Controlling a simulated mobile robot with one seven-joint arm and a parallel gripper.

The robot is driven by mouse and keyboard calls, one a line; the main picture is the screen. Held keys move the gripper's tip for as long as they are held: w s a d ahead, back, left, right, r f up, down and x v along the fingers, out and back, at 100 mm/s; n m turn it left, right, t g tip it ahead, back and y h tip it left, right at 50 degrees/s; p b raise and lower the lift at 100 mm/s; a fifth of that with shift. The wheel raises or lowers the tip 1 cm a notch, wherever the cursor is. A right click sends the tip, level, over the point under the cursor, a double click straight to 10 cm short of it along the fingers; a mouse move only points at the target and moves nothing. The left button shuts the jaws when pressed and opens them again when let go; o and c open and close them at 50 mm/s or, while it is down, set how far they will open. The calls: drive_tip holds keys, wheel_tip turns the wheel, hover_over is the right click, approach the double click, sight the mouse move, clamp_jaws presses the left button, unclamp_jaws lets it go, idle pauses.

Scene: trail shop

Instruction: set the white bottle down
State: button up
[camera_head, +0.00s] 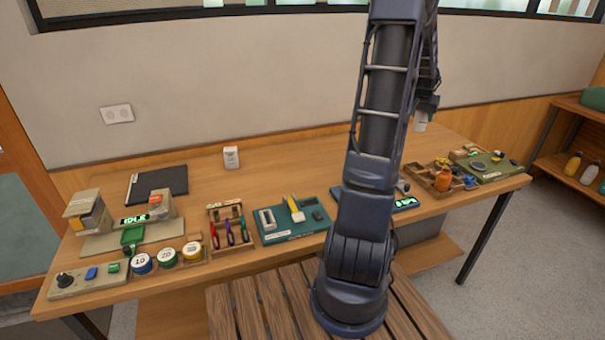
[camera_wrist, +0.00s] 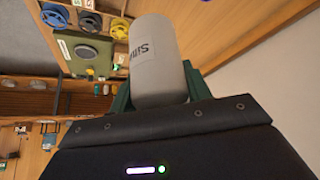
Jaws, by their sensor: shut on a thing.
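The white bottle (camera_wrist: 157,62) is held in my gripper (camera_wrist: 160,95), with dark printed letters on its side, in the wrist view. The jaws are shut on it, one finger on each side. In the head view a small pale part of the bottle (camera_head: 421,122) shows below my gripper (camera_head: 426,104), above the right half of the wooden bench (camera_head: 290,165). It appears to hang clear of the bench top. My arm hides part of the bench middle, and the bottle's far end is out of clear sight.
A wooden tray with an orange jar (camera_head: 443,178) and a green panel (camera_head: 487,165) stand on the bench's right. A small white box (camera_head: 231,157) stands near the back. Scales, spools and a tool rack (camera_head: 228,226) fill the left. The back middle is fairly clear.

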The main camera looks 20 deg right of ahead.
drive_tip(key=w+a+n+t+y, duration=0.1)
drive_tip(key=w+a, duration=0.3)
drive_tip(key=a, duration=0.5)
drive_tip(key=w+a+n, duration=0.2)
drive_tip(key=w+a, duration=0.2)
drive_tip(key=a, duration=0.5)
drive_tip(key=w+a+n+t+y, duration=0.1)
drive_tip(key=w+a, duration=0.4)
drive_tip(key=a, duration=0.4)
drive_tip(key=a+n+y, duration=0.2)
drive_tip(key=a+n, duration=0.3)
drive_tip(key=a, duration=2)
drive_tip(key=shift+t, duration=0.3)
drive_tip(key=shift+d+f, duration=0.2)
drive_tip(key=shift+f, duration=10)
drive_tip(key=shift+f, duration=0.1)
drive_tip(key=o, duration=1.1)
